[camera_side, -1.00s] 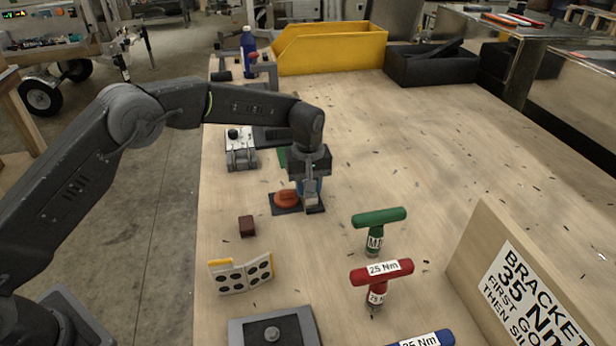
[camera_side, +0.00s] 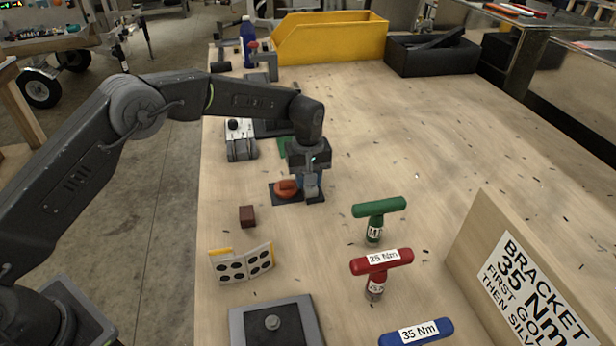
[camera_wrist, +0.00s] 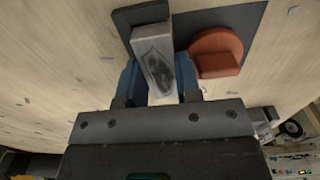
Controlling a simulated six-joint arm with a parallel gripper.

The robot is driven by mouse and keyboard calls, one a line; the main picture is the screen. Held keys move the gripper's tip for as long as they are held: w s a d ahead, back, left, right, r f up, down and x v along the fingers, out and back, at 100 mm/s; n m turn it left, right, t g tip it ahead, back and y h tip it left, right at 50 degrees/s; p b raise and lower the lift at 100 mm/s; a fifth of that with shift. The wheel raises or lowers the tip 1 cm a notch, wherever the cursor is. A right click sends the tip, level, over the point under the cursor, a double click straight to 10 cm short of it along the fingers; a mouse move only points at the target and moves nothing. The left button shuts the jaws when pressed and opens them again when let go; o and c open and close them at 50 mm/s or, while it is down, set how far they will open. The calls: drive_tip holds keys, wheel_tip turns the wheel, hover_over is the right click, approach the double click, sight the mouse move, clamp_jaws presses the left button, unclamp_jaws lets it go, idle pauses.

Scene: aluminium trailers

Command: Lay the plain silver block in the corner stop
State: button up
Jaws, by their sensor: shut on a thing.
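The silver block (camera_wrist: 153,50) is between the blue fingers of my gripper (camera_wrist: 158,80) in the wrist view. It is elongated, with a dark smudge-like mark on its face. In the side view my gripper (camera_side: 312,184) is low over the right part of a dark flat plate (camera_side: 279,198); whether the block touches the plate is not clear. A round orange-red piece (camera_side: 287,188) sits on the plate just left of the fingers; it also shows in the wrist view (camera_wrist: 216,55). A black bar (camera_wrist: 140,14) lies across the block's far end. I cannot tell which part is the corner stop.
A dark red block (camera_side: 247,216), a white card with black ovals (camera_side: 242,264) and a grey-framed plate (camera_side: 272,322) lie nearer the camera. Green (camera_side: 378,208), red (camera_side: 382,262) and blue (camera_side: 416,333) handled tools stand or lie at right.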

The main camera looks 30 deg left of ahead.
drive_tip(key=shift+f, duration=0.4)
